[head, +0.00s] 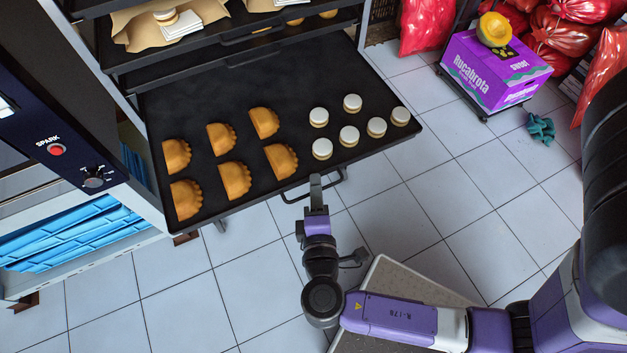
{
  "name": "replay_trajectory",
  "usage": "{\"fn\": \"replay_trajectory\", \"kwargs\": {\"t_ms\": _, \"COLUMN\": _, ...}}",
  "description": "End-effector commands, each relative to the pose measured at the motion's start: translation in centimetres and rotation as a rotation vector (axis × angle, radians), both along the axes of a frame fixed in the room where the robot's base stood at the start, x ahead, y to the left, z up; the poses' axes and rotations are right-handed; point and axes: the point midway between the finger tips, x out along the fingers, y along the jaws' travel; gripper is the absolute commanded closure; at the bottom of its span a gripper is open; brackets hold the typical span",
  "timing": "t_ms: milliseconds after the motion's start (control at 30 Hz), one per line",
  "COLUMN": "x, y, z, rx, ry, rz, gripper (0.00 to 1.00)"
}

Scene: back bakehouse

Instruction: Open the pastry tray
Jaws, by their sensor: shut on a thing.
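The pastry tray (240,103) is a flat black tray in a rack. It is slid out from the rack toward me. Several half-moon pastries (236,180) lie on its left part and several small white-topped rounds (349,136) on its right part. A thin black handle (343,180) runs along its front edge. My gripper (316,184) is at this handle, just in front of the tray edge, shut on the handle. The fingers partly hide the handle's middle.
Upper trays (130,75) with paper and pastries sit above. An oven panel with a red button (57,149) stands at left. A purple box (495,68) on a wheeled base, red sacks (430,25) and a teal crumpled thing (541,128) are at right. The tiled floor before the tray is mostly clear.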

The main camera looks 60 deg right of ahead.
Motion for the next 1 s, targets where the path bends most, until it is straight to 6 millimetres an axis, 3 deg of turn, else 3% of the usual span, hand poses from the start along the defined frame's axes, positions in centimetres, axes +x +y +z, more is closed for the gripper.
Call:
{"fn": "replay_trajectory", "kwargs": {"t_ms": 33, "x": -0.35, "y": 0.24, "z": -1.09, "rx": 0.013, "ry": 0.022, "rz": 0.005, "gripper": 1.00}}
{"fn": "replay_trajectory", "kwargs": {"t_ms": 233, "x": -0.32, "y": 0.23, "z": -1.08, "rx": 0.012, "ry": 0.021, "rz": 0.005, "gripper": 1.00}}
{"fn": "replay_trajectory", "kwargs": {"t_ms": 267, "x": -0.32, "y": 0.23, "z": -1.07, "rx": 0.011, "ry": 0.022, "rz": 0.006, "gripper": 0.82}}
{"fn": "replay_trajectory", "kwargs": {"t_ms": 333, "x": -0.28, "y": 0.23, "z": -1.02, "rx": 0.011, "ry": 0.020, "rz": 0.005, "gripper": 0.71}}
{"fn": "replay_trajectory", "kwargs": {"t_ms": 1000, "x": -0.11, "y": 0.13, "z": -0.47, "rx": 0.009, "ry": 0.009, "rz": 0.002, "gripper": 0.71}}
